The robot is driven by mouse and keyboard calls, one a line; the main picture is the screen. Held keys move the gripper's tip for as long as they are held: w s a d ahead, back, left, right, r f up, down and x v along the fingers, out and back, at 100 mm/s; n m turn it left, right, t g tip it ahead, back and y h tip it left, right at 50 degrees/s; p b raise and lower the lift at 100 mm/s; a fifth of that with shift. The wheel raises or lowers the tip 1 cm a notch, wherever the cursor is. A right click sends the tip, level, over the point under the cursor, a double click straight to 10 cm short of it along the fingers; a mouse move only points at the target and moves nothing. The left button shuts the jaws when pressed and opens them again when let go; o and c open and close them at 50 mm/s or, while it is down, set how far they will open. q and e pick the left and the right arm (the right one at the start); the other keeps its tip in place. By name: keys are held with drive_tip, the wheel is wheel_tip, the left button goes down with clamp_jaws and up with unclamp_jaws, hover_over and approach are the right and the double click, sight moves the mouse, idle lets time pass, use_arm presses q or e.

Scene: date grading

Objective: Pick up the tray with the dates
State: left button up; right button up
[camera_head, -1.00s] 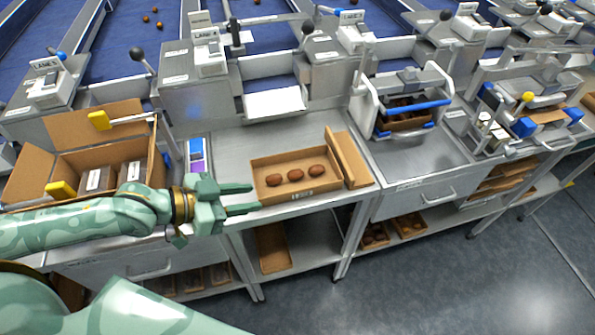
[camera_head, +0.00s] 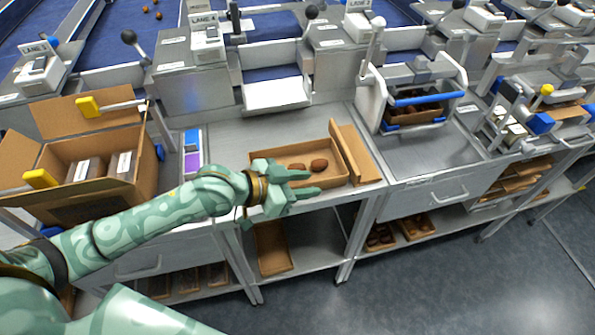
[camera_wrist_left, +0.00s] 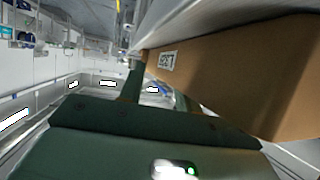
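The cardboard tray (camera_head: 335,181) lies on the grey bench top. Two brown dates (camera_head: 319,165) show in it; its left front part is hidden behind my gripper. My left gripper (camera_head: 314,182) is at the tray's front side, fingers spread and pointing right. In the left wrist view the tray's labelled side wall (camera_wrist_left: 235,75) is close on the right, and the gripper's fingers (camera_wrist_left: 158,92) are apart with nothing visible between them. I cannot tell whether a finger touches the tray. My right gripper is not in view.
A cardboard piece (camera_head: 356,155) stands along the tray's right side. An open carton (camera_head: 140,180) with small boxes is at the left. A white-framed device with a blue bar (camera_head: 425,98) stands to the right. A lower shelf (camera_head: 310,245) holds another tray.

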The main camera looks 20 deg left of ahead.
use_arm(q)
clamp_jaws()
drive_tip(key=shift+r, duration=0.1)
